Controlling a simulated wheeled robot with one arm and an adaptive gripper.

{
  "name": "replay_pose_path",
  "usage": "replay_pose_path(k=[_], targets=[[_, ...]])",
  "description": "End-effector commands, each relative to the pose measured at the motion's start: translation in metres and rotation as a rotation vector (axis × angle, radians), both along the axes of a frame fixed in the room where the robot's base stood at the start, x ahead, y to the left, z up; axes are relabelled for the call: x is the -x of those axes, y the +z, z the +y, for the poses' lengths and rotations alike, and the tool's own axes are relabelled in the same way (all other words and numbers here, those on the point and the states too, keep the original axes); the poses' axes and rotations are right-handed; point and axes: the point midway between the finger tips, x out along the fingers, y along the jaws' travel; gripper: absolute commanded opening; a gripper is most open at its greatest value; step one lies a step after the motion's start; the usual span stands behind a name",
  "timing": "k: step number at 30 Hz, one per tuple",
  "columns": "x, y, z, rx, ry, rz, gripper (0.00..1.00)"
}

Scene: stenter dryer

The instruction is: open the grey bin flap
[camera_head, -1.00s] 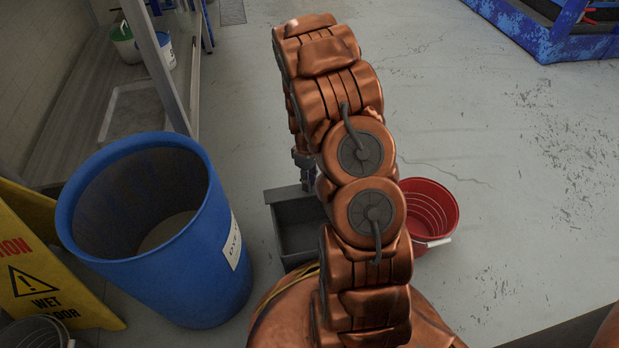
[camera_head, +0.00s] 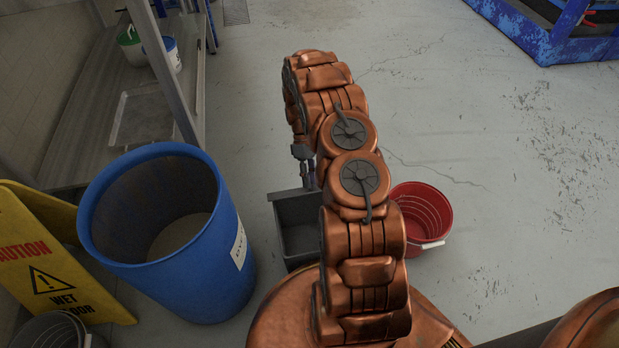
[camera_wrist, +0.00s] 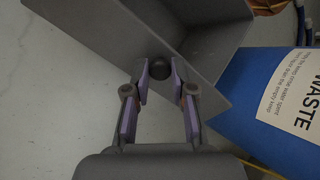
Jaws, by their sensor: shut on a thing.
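The grey bin (camera_head: 284,243) stands on the floor between the blue barrel and the red bucket. Its top is open and part of its inside shows; my arm covers its right side. My gripper (camera_head: 307,168) is at the bin's far edge, mostly hidden by my arm in the head view. The knob lies against a grey panel (camera_wrist: 95,35), which looks like the flap. The panel stands at an angle to the bin's other walls.
The blue barrel (camera_head: 205,285) is close on the left, with a yellow wet-floor sign (camera_head: 50,265) beside it. The red bucket (camera_head: 420,212) is close on the right. Open floor (camera_head: 480,130) lies beyond and to the right.

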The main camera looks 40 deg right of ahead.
Motion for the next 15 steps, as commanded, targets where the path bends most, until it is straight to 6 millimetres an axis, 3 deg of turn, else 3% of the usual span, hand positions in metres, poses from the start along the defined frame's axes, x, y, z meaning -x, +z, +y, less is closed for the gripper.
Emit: replay_pose_path(k=[15], targets=[[-0.0082,0.0006,-0.0042,-0.058,-0.001,0.121,0.00]])
